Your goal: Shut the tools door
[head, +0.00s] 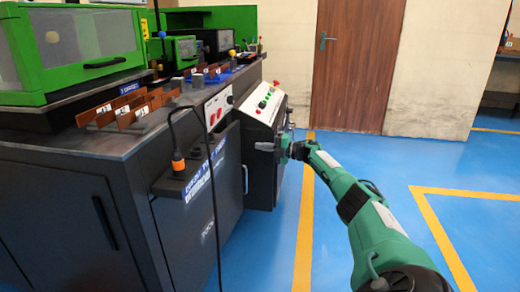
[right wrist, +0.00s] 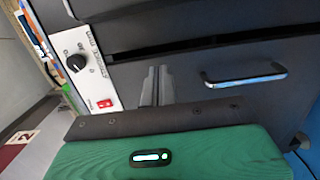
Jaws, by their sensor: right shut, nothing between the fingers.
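The tools door (head: 228,205) is a dark grey panel on the side of the black machine cabinet, lettered "TOOLS", with a slim upright handle (head: 246,179) near its right edge. I cannot tell whether it sits flush or slightly ajar. My right gripper (head: 266,146) is shut and empty, just right of and above the handle in the head view. In the right wrist view the grey fingers (right wrist: 155,86) show against a dark panel, with a bar handle (right wrist: 245,76) to their right. I cannot tell whether they touch the panel. My left gripper is out of view.
A sloped control console (head: 262,105) stands behind the gripper. Blue floor to the right is clear.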

